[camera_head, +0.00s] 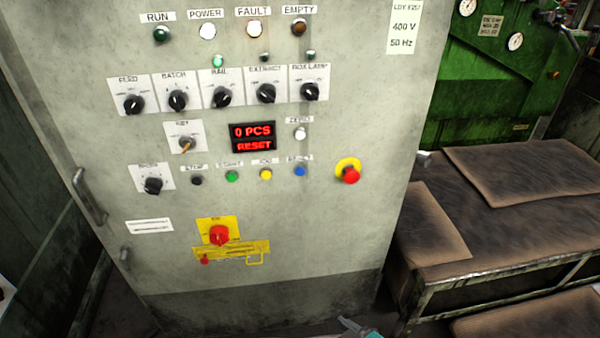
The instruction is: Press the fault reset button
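The blue button (300,171) is at the right end of a row of small buttons on the grey control cabinet (330,230). The small label above it appears to read RESET. The FAULT lamp (254,30) near the top of the panel looks pale. The red display (253,137) reads "0 PCS" and "RESET". A grey tip with a teal part, apparently my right gripper (350,325), just shows at the bottom edge, well below the blue button and apart from it. Most of it is cut off, so its opening is hidden. My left gripper is not in view.
A yellow button (266,174) sits close left of the blue one, and a red emergency stop (348,174) stands out to its right. A red switch (219,235) and a door handle (88,195) protrude. A bench with brown mats (530,172) stands at right.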

